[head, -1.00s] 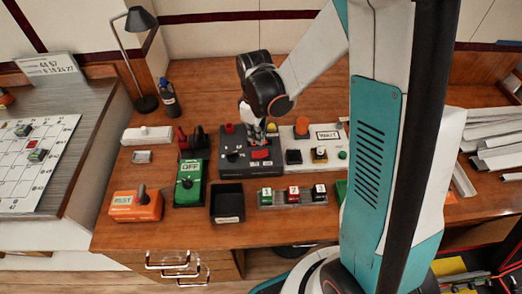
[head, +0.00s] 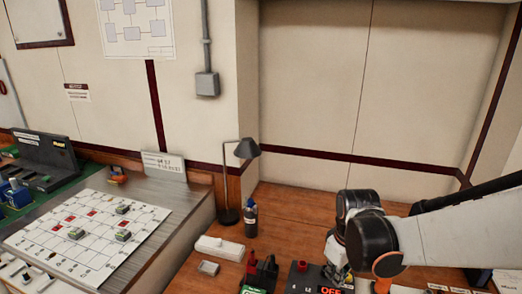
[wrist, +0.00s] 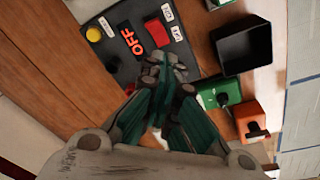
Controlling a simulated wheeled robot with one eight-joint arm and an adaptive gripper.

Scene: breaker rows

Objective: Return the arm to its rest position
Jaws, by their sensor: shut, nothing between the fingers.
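My gripper (wrist: 165,75) is shut and empty in the wrist view. It hangs above the edge of a dark control box (wrist: 120,65) with a lit red OFF display (wrist: 131,40), a red button (wrist: 157,32) and a yellow button (wrist: 93,34). In the head view my gripper (head: 337,277) is low at the right, above the same box, and the lower part of the box is cut off by the picture's edge. My arm reaches in from the right. I cannot tell whether the fingertips touch the box.
A black open bin (wrist: 243,48), a green box (wrist: 218,92) and an orange box (wrist: 250,120) lie beside the control box. A lamp (head: 228,185) and a bottle (head: 251,218) stand to its left. The desk's back (head: 300,205) is clear. A gridded board (head: 85,235) lies left.

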